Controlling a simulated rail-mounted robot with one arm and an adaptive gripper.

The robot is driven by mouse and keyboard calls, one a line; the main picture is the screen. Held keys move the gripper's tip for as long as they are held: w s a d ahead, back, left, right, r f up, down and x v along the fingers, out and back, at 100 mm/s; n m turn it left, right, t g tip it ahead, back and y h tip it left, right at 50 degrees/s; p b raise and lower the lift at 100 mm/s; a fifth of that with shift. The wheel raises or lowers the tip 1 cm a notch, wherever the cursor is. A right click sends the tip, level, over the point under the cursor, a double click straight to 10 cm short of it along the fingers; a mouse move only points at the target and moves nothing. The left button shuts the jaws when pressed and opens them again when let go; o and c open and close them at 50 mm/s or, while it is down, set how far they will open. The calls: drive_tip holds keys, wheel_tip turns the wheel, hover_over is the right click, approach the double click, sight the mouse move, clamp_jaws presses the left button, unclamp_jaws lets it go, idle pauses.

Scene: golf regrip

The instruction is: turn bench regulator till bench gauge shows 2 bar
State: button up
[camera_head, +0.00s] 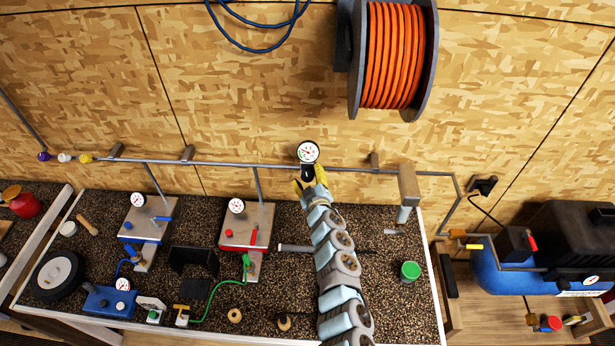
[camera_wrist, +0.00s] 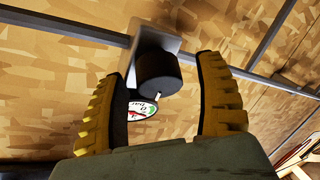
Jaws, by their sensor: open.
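The bench gauge (camera_head: 308,152) is a white dial on the pipe along the back wall. Its needle is too small to read. In the wrist view, part of the gauge face (camera_wrist: 143,112) shows, with red and green marks, partly hidden by the left finger. The bench regulator is a black round knob (camera_wrist: 158,73) under a grey bracket; it also shows in the head view (camera_head: 308,172) just below the dial. My gripper (camera_head: 310,184) has yellow ribbed fingers. They are open, one on each side of the knob, with visible gaps; in the wrist view (camera_wrist: 165,90) neither touches it.
The grey pipe (camera_head: 240,164) runs along the wall behind the bench (camera_head: 385,275). Two grey plates with gauges (camera_head: 137,199) (camera_head: 236,206) stand left of my arm. A green-lidded can (camera_head: 410,270) stands right. An orange hose reel (camera_head: 395,55) hangs above.

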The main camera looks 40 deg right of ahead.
drive_tip(key=shift+s+a+r, duration=0.1)
drive_tip(key=shift+s, duration=0.05)
drive_tip(key=shift+s+r, duration=0.1)
drive_tip(key=shift+s, duration=0.05)
drive_tip(key=shift+v, duration=1.65)
drive_tip(key=shift+s+a, duration=0.3)
drive_tip(key=shift+s, duration=0.55)
approach(309, 178)
drive_tip(key=shift+s+a+r, duration=0.1)
drive_tip(key=shift+s+a, duration=0.35)
